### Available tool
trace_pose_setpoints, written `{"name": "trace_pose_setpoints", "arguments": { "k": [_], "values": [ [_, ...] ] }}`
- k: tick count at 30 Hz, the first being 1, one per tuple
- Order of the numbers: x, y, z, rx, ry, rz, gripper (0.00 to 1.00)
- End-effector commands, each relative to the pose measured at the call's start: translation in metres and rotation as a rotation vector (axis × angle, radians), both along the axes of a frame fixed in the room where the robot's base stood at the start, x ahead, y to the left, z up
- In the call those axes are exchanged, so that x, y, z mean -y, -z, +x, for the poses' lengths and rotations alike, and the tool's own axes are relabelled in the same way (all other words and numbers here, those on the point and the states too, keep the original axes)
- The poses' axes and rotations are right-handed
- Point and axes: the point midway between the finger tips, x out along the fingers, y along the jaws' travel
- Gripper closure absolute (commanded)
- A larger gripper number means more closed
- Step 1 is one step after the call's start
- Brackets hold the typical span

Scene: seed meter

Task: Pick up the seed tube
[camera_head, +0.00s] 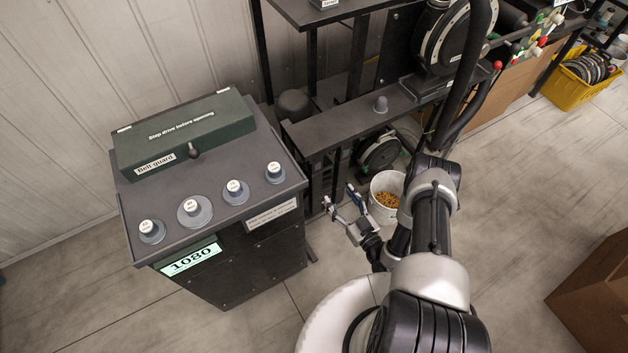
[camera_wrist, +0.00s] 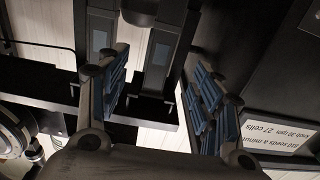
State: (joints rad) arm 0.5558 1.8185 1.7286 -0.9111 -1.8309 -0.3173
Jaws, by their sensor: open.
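My gripper (camera_head: 340,198) is open and empty, low between the dark control cabinet and the white bucket. In the wrist view, its blue-padded fingers (camera_wrist: 158,92) are spread apart. Beyond them are two dark upright pieces, a left one (camera_wrist: 100,40) and a right one (camera_wrist: 160,48), each with a grey rectangular patch. I cannot tell whether either is the seed tube. No seed tube can be clearly identified in the head view, where the space under the bench is dark and partly hidden.
The control cabinet (camera_head: 250,262) with several knobs and a "1080" display (camera_head: 190,260) stands left. A green belt guard (camera_head: 185,132) lies on top. A dark bench shelf (camera_head: 345,128) is behind my gripper. A white bucket (camera_head: 376,211) of yellow seeds stands right. A cardboard box (camera_head: 595,300) is lower right.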

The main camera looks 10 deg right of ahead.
Motion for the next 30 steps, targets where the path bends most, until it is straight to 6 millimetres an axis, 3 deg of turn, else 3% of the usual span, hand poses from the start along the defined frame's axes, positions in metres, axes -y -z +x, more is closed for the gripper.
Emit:
{"name": "trace_pose_setpoints", "arguments": {
  "k": [6, 12, 20, 30],
  "values": [
    [-0.018, 0.002, 0.048, 0.002, -0.008, -0.004, 0.4],
    [-0.028, 0.002, 0.082, 0.001, -0.004, -0.002, 0.4],
    [-0.035, 0.001, 0.1, -0.001, -0.004, 0.0, 0.4],
    [-0.052, 0.0, 0.139, -0.001, -0.002, 0.0, 0.4]
  ]
}}
